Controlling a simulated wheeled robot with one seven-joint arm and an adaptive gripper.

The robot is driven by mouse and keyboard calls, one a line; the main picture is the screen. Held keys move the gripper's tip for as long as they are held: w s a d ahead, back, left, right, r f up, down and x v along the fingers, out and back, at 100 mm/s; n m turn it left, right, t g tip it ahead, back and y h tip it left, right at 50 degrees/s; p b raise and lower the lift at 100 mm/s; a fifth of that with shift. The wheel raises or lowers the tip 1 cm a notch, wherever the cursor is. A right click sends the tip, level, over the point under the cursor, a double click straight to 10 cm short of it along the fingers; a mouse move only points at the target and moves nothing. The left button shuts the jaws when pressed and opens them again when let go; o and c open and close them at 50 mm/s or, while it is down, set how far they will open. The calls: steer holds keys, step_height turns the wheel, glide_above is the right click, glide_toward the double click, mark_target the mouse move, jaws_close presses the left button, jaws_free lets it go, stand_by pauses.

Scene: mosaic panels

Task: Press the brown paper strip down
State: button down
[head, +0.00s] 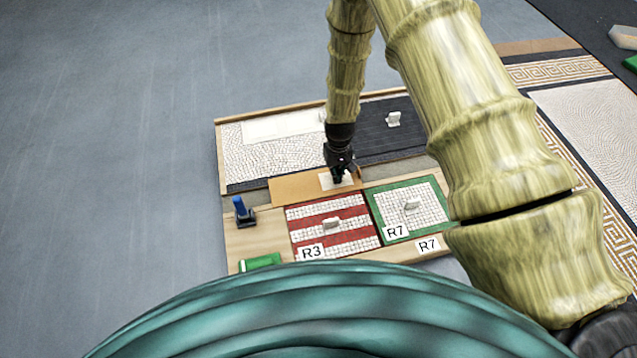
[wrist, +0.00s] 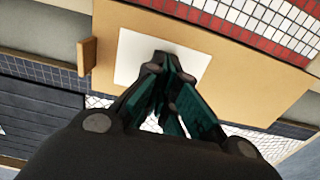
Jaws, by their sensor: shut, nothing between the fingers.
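The brown paper strip (head: 290,190) lies flat across the panel board, just behind the red-and-white panel in the head view. It carries a white square patch (head: 327,180) near its right end. In the wrist view the brown strip (wrist: 245,90) fills the middle, with the white patch (wrist: 130,60) on it. My gripper (head: 338,178) is shut and empty, pointing down at the white patch. In the wrist view its fingertips (wrist: 163,62) cover part of the patch. I cannot tell whether they touch it.
The red-striped panel (head: 348,233) marked R3 and the green-bordered panel (head: 428,206) marked R7 lie in front, with white knobs. A blue-handled tool (head: 241,209) stands at the left edge. A dark panel (head: 372,140) with a white knob (head: 393,119) lies behind.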

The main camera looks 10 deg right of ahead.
steer(key=shift+f, duration=0.45)
steer(key=shift+r, duration=0.15)
stand_by(0.5)
step_height(320, 180, up, 8)
steer(key=p, duration=0.7)
stand_by(0.4)
stand_by(0.3)
